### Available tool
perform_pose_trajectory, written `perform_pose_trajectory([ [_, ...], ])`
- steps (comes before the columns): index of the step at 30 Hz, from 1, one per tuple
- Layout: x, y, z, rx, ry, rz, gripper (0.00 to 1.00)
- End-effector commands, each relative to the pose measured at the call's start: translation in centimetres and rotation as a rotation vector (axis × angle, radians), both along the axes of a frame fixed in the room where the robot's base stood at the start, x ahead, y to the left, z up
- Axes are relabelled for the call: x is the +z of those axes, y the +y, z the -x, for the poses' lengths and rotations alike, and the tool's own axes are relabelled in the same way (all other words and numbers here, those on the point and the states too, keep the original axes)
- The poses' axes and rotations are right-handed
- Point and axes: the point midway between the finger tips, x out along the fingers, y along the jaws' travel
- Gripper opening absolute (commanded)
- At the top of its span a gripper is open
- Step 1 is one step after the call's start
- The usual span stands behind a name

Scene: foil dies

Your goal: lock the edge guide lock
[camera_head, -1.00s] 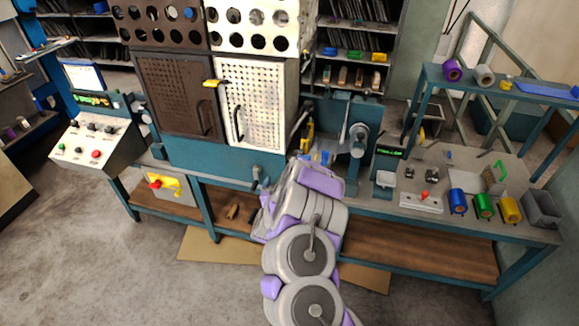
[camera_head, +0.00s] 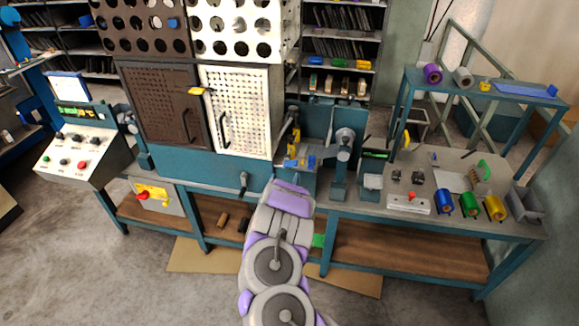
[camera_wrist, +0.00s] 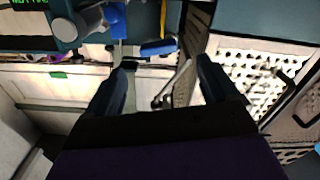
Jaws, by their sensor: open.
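In the wrist view my gripper (camera_wrist: 165,68) is open, its two dark fingers apart with nothing held between them. A small blue handle (camera_wrist: 158,47) shows just beyond the fingertips, with a blue block (camera_wrist: 116,20) beside it. A grey metal lever (camera_wrist: 172,88) shows between the fingers. In the head view small blue parts (camera_head: 301,162) sit by a yellow piece on the machine, just beyond the end of my arm. I cannot tell for certain which of these is the edge guide lock. The fingertips are hidden in the head view.
The machine's perforated white door (camera_head: 240,115) stands left of the blue parts, and a grey post with a round knob (camera_head: 345,136) stands right. A bench (camera_head: 440,200) with colored rolls is farther right. A control console (camera_head: 82,150) stands at the left. Open floor lies in front.

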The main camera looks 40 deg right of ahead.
Motion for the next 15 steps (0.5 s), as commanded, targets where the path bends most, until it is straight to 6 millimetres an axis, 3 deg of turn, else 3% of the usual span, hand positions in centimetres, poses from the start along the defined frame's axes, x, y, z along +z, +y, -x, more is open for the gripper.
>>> perform_pose_trajectory([
  [15, 0.0, -4.9, -4.2, 0.0, -0.001, 0.002, 0.87],
])
